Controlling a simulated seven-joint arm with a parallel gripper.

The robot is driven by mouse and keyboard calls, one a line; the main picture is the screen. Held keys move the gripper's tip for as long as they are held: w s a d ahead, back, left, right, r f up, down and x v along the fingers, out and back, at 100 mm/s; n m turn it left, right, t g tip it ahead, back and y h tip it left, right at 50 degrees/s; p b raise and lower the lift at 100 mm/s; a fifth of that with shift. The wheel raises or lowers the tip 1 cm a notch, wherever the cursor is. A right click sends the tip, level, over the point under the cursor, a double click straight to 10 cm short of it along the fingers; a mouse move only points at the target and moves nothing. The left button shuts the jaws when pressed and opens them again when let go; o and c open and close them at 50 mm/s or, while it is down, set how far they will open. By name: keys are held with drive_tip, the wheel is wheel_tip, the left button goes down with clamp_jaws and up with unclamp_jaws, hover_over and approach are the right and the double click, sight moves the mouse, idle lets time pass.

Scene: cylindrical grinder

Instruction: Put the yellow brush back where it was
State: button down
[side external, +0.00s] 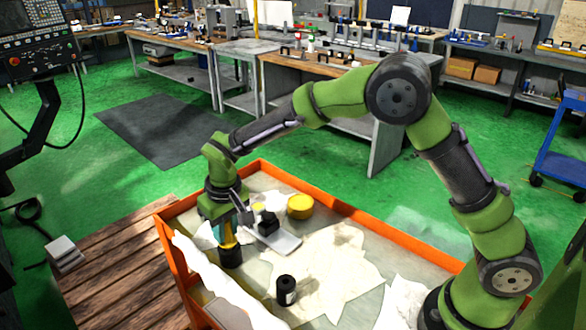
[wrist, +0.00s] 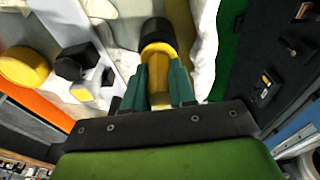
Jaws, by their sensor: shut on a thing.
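The yellow brush (wrist: 158,72) is between the two teal fingers of my gripper (wrist: 158,90), which is shut on it in the wrist view. A black cylindrical part (wrist: 158,32) is at its far end; I cannot tell whether this is the brush's own end or a holder around it. In the side view my gripper (side external: 227,232) points down at the left part of the orange-rimmed tray table. The brush's yellow (side external: 229,243) shows just below the fingers, above the black part (side external: 231,258). Whether that part touches the surface is unclear.
The tray table (side external: 335,208) has a raised orange rim. A yellow round tin (side external: 300,207), dark blocky pieces (side external: 268,223) on a pale plate (side external: 284,243), and a black cylinder (side external: 286,290) stand nearby. Crumpled white cloth or paper (side external: 340,270) covers the middle.

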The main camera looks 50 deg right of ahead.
sight(233, 243)
drive_tip(key=shift+f, duration=0.4)
drive_tip(key=shift+f, duration=0.25)
drive_tip(key=c, duration=0.9)
unclamp_jaws()
wheel_tip(233, 243, up, 13)
drive_tip(key=s, duration=0.2)
drive_tip(key=s+d+r+m+t+y, duration=0.2)
drive_tip(key=s+d+r, duration=0.5)
drive_tip(key=s+d, duration=0.2)
drive_tip(key=shift+s+d+f+m+t, duration=0.3)
drive_tip(key=shift+s+d+t, duration=0.4)
drive_tip(key=shift+s, duration=1.45)
drive_tip(key=shift+s+d+f+m+t, duration=0.35)
drive_tip(key=shift+s+d, duration=0.6)
drive_tip(key=shift+s, duration=1.25)
drive_tip(key=shift+s+d+f+m+t, duration=0.15)
drive_tip(key=shift+s+d+m+t, duration=0.4)
drive_tip(key=shift+s, duration=1.6)
